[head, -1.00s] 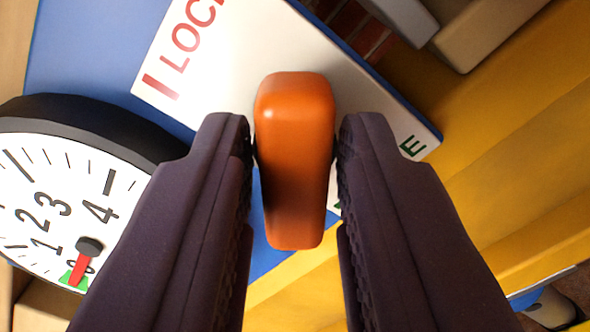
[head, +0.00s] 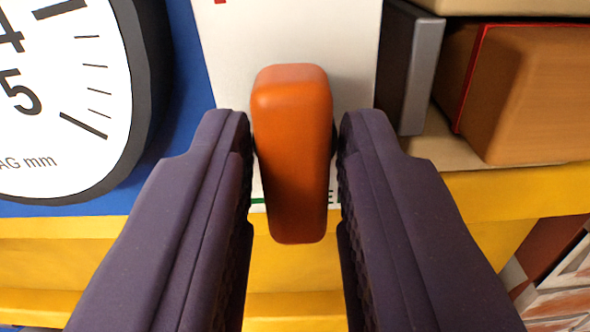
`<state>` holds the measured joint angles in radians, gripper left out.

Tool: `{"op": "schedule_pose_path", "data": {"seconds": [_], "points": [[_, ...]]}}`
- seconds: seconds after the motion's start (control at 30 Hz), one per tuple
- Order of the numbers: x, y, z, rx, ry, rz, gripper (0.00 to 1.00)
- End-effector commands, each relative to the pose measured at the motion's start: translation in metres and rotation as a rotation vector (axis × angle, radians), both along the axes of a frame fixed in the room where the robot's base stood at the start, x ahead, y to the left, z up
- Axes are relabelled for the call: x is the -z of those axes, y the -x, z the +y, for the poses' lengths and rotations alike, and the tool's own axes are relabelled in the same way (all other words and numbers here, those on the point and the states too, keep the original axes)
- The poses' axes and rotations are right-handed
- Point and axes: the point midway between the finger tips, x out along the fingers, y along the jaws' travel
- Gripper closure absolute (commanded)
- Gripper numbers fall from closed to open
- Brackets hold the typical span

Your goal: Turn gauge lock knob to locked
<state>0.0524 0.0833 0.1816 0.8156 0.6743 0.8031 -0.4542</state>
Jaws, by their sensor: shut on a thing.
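The orange gauge lock knob (head: 291,150) stands in the middle of the head view, its long side upright in the picture. My gripper (head: 293,140) is shut on it, one dark finger on each side. Behind the knob is a white label plate (head: 232,60) on a blue panel (head: 188,90). A bit of red marking shows at the plate's top edge, and a bit of green marking and a letter E show low beside the knob. The rest of the lettering is out of view or hidden. The round gauge (head: 60,130) with a black rim is at the left.
A yellow beam (head: 480,195) runs below the panel. On a shelf at the right stand a grey and black item (head: 415,75) and a brown box (head: 530,95), close to the plate. More boxes show at the lower right.

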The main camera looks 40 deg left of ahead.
Motion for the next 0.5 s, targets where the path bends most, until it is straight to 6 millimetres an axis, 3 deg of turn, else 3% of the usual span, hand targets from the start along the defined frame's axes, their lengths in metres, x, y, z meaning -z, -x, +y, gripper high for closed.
{"op": "schedule_pose_path", "data": {"seconds": [0.5], "points": [[0.0032,-0.0017,0.0001,-0.001,0.075,-0.041,1.0]]}}
